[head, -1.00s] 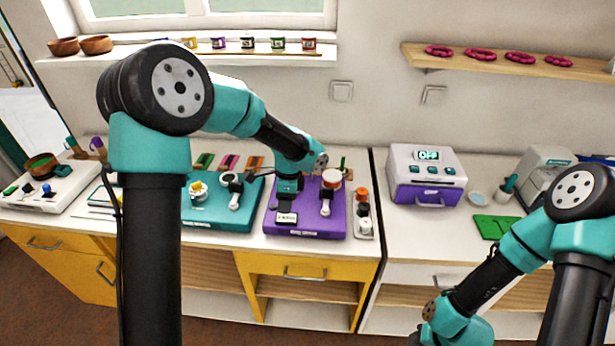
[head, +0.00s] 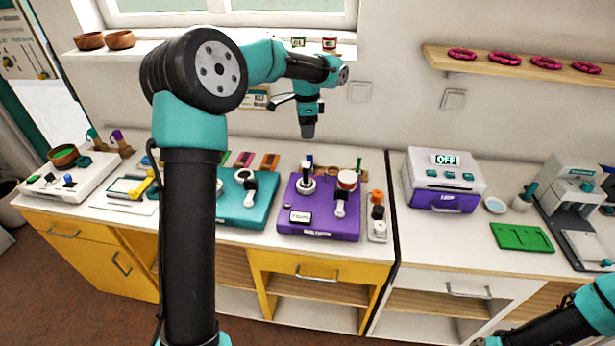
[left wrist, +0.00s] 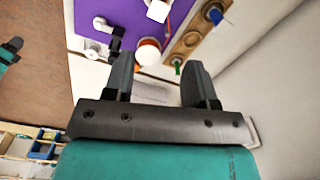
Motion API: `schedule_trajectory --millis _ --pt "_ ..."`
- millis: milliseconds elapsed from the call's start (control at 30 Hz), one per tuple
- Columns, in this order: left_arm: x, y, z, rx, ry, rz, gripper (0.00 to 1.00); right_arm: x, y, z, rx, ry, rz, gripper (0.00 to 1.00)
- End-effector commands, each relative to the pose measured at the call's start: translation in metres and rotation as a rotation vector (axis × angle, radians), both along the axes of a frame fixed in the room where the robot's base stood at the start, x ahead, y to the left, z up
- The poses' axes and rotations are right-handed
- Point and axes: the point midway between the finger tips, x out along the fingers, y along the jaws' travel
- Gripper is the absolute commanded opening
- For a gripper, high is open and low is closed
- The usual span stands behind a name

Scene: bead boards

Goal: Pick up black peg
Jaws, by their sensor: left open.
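The black peg (head: 377,213) stands in a narrow light tray (head: 380,238) beside the purple board, between an orange-topped peg (head: 377,196) and a white one (head: 378,229). My left gripper (head: 308,134) is raised, pointing down, above and behind the purple board (head: 318,228), up and to the left of the tray. In the left wrist view its two fingers (left wrist: 152,82) are apart with nothing between them. I cannot make out the black peg in that view. My right gripper is out of view; only part of its arm shows at lower right.
A purple-and-white box (head: 443,182) stands right of the tray.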

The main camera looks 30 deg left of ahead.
Motion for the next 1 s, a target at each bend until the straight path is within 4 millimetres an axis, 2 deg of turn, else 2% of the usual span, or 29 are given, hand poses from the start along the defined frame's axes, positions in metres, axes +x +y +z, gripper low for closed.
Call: schedule_trajectory --millis 700,1000 --pt "-0.001 0.000 -0.111 0.001 0.004 -0.001 0.51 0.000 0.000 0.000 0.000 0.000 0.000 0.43" --pt "0.000 0.000 -0.119 0.001 0.001 0.000 0.51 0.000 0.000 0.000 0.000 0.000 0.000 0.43"
